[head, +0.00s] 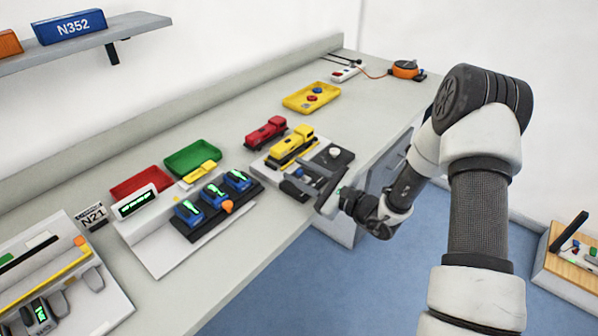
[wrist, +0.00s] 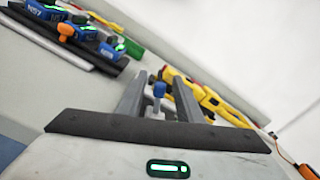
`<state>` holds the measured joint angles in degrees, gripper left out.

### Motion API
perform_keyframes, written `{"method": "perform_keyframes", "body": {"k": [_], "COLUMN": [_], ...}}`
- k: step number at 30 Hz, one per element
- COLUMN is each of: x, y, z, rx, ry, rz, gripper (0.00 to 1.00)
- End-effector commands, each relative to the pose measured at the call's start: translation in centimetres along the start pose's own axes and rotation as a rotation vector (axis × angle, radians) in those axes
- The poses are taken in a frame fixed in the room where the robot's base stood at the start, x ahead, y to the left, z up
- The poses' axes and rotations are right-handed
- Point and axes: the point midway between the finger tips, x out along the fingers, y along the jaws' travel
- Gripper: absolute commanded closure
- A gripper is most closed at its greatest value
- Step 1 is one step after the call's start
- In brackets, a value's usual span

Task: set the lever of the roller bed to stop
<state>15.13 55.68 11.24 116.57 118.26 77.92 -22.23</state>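My gripper (head: 308,178) is over the dark plate (head: 337,160) in front of the yellow locomotive (head: 292,146). In the wrist view its two grey fingers (wrist: 158,92) are apart, with a blue-knobbed lever (wrist: 159,90) showing between them and clear space on both sides. The lever's foot is hidden behind my gripper's dark edge. Another lever-like orange knob (head: 228,206) stands at the front of a black bed (head: 208,230) carrying several blue units (head: 213,194). No stop marking is readable, and I cannot tell which lever belongs to the roller bed.
Green (head: 192,158), red (head: 141,182) and yellow (head: 311,97) trays lie along the bench. An orange device (head: 405,69) with a cable is at the far end. The bench's front strip is mostly clear.

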Motion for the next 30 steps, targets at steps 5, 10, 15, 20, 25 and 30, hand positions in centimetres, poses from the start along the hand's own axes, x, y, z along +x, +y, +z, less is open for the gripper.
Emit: {"method": "perform_keyframes", "body": {"k": [5,10,15,20,25,30], "x": [0.3,0.3,0.3,0.2,0.2,0.2], "y": [0.0,0.0,0.0,-0.1,-1.3,-2.1], "z": [0.0,0.0,0.0,0.0,0.1,-0.2], "rx": [0.0,0.0,0.0,0.017,0.188,0.375], "ry": [0.0,0.0,0.0,0.0,0.0,-0.001], "rz": [0.0,0.0,0.0,-0.001,-0.004,-0.003], "gripper": [0.67,0.72,1.0,1.0,1.0,1.0]}}
